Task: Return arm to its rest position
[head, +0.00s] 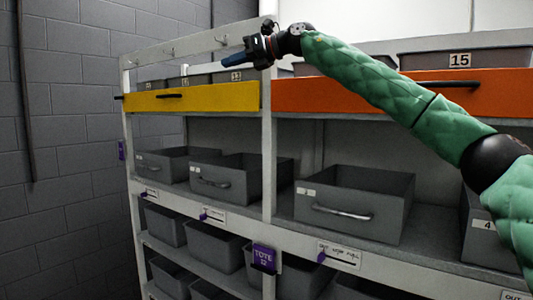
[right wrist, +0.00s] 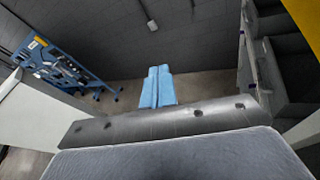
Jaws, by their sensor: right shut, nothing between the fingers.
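My right arm, in a green quilted sleeve, reaches in from the right in the head view, raised in front of the top of the shelf rack. My right gripper (head: 226,61) points left, above the yellow drawer (head: 190,98) and left of the rack's middle post. Its two blue fingers are together with nothing between them; they also show closed in the right wrist view (right wrist: 158,74). Whether the gripper touches the rack cannot be told. My left arm and left gripper are not in view.
The metal rack (head: 268,170) also carries an orange drawer (head: 430,90) and several grey bins (head: 355,205). A purple tote sign (head: 263,257) hangs at its front. A grey block wall (head: 75,130) stands left. The right wrist view shows a blue tool stand (right wrist: 62,68) and open floor.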

